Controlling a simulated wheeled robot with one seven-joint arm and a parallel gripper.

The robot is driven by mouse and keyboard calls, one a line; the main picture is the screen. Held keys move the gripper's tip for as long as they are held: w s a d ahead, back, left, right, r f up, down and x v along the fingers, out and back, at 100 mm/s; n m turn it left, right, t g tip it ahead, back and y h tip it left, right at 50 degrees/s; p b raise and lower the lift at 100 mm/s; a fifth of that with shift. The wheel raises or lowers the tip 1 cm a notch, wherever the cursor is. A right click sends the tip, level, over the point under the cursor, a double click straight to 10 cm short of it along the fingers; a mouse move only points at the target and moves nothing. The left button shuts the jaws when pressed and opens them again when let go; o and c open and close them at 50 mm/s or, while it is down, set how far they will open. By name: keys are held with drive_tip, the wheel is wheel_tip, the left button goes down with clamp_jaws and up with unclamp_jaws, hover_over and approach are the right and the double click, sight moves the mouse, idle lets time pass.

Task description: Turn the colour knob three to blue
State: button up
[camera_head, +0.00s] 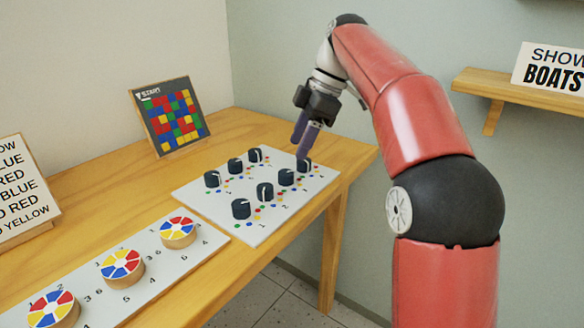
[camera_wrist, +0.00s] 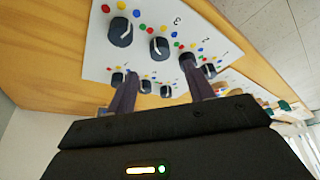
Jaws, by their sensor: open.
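The panel (camera_head: 193,195) is a white board with two rows of black knobs and coloured dots. Knob three (camera_head: 285,177) appears to be the third from the left in the front row. In the wrist view it (camera_wrist: 159,48) is near the printed 3, with a white pointer line and coloured dots around it. Which dot the line points to is unclear. My gripper (camera_head: 299,149) is open, fingers down, above the right end of the panel. In the wrist view its fingertips (camera_wrist: 159,69) are either side of knob three's line of sight, apart from it.
The front row's end knob (camera_head: 303,165) is right by the fingertips in the head view. A board with several coloured dials (camera_head: 178,232) lies at the front left. A coloured grid card (camera_head: 170,116) stands behind. Bare wooden table (camera_head: 235,122) lies behind the panel.

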sight(287, 173)
drive_tip(key=b+x, duration=0.1)
drive_tip(key=x, duration=0.6)
drive_tip(key=shift+c, duration=0.4)
drive_tip(key=c, duration=0.9)
